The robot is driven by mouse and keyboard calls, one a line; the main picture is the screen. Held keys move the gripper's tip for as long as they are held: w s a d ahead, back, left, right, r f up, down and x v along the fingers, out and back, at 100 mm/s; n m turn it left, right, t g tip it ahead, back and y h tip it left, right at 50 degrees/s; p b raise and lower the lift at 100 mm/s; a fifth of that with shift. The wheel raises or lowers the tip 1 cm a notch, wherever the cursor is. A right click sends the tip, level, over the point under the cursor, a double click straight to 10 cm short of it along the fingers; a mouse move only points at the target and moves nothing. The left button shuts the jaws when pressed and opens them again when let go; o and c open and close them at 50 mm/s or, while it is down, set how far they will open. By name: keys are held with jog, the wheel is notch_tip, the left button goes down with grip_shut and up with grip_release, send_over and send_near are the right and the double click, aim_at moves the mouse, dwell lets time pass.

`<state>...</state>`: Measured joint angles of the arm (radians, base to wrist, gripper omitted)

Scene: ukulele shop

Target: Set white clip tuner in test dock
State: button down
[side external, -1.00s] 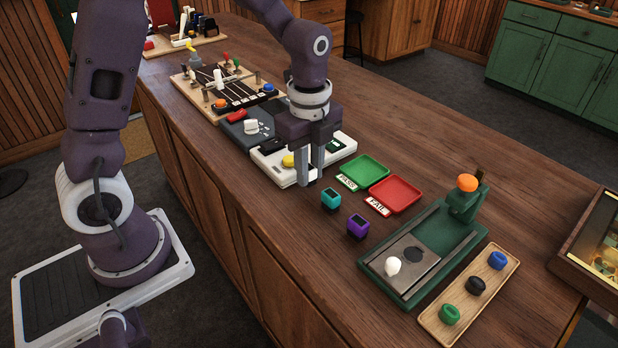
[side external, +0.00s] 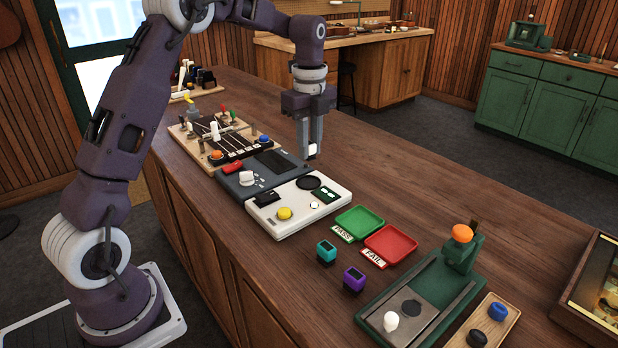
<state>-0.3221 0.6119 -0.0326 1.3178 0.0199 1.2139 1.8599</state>
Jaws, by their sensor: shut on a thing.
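My gripper (side external: 309,150) is shut on the white clip tuner (side external: 312,149), a small block with a white face between dark fingertips. The gripper points down and the tuner is held near the far edge of the white unit, seemingly above the wooden counter. The white unit (side external: 280,224) has a round black recess (side external: 308,182), a yellow button (side external: 284,213), a small green panel (side external: 328,195) and a black block (side external: 265,197). It may be the test dock; no label can be read on it.
A teal tuner (side external: 326,250) and a purple tuner (side external: 353,279) stand in front of the green PASS tray (side external: 358,222) and red FAIL tray (side external: 390,243). A green fixture (side external: 433,283) with an orange knob is at right. A stringed board (side external: 228,139) lies behind left. Counter right of the gripper is clear.

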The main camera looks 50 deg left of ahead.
aim_at(310, 159)
notch_tip(310, 159, down, 7)
jog(key=shift+r, duration=0.2)
jog(key=shift+f, duration=0.1)
jog(key=c, duration=1.3)
grip_release()
